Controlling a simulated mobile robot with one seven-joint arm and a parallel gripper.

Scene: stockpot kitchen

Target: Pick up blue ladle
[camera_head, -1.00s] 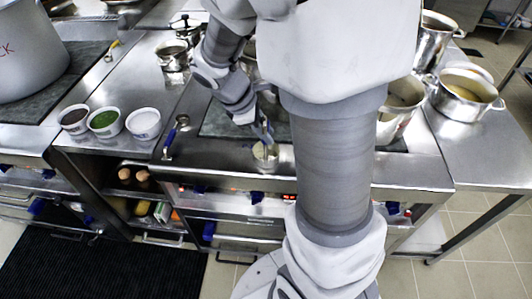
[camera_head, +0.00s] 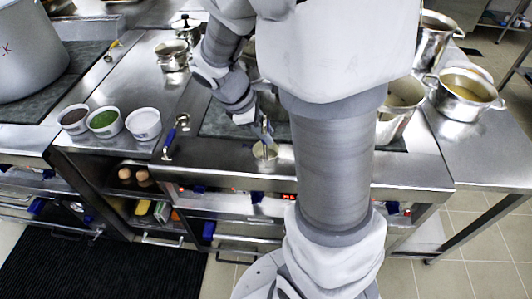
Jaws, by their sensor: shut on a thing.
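A ladle with a blue handle (camera_head: 169,141) lies on the steel counter, left of my gripper and apart from it. Its small metal bowl points away from the front edge. My gripper (camera_head: 266,131) is over the front of the cooktop. It is shut on a thin, upright utensil whose grip is mostly hidden by the fingers. Directly below the fingers is a small round bowl or cup (camera_head: 265,152) with pale contents. I cannot tell whether it is part of the held utensil, or whether it touches the counter.
Three small bowls (camera_head: 104,121) stand on the counter at the left. A huge pot (camera_head: 30,50) is at the far left. A lidded pot (camera_head: 173,55) stands behind. Pots (camera_head: 466,96) stand at the right. My arm blocks the middle of the view.

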